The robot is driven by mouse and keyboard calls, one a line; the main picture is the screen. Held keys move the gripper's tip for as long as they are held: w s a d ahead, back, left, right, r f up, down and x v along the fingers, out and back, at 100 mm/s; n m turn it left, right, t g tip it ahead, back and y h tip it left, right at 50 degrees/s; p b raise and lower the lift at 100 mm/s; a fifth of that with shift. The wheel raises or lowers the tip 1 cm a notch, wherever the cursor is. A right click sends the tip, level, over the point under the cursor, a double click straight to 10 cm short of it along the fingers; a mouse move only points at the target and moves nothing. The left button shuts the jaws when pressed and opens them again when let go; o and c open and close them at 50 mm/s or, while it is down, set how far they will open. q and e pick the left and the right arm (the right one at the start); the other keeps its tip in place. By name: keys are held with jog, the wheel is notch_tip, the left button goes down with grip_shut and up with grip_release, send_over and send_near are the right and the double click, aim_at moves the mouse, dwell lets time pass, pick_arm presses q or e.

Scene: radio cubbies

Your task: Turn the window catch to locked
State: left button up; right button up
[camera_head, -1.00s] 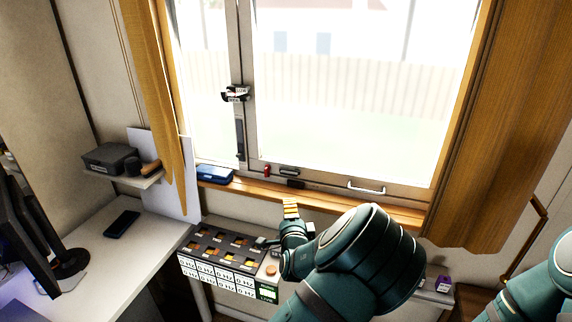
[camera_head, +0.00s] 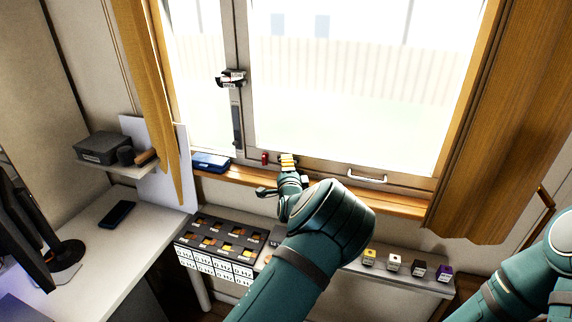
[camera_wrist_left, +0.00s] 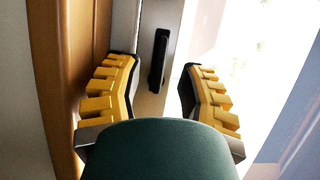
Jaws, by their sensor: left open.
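The window catch (camera_head: 231,77) is a small dark piece with white labels on the window's upright frame, left of the large pane. Its labels are too small to read. A dark vertical bar (camera_head: 237,126) sits below it on the same frame. My left gripper (camera_head: 288,160) is in front of the lower window frame, below and right of the catch, apart from it. In the left wrist view, its yellow fingers (camera_wrist_left: 160,90) are spread with nothing between them, and a dark upright bar (camera_wrist_left: 158,60) shows beyond. My right gripper is outside the views.
The wooden sill (camera_head: 330,190) holds a blue case (camera_head: 211,162). A red object (camera_head: 265,158) and a metal handle (camera_head: 366,177) are near the lower frame. A compartment box (camera_head: 190,238) and small cubes (camera_head: 394,262) stand below. Curtains (camera_head: 165,100) flank the window.

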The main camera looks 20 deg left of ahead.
pick_arm(q)
jog(key=shift+x, duration=1.35)
grip_shut()
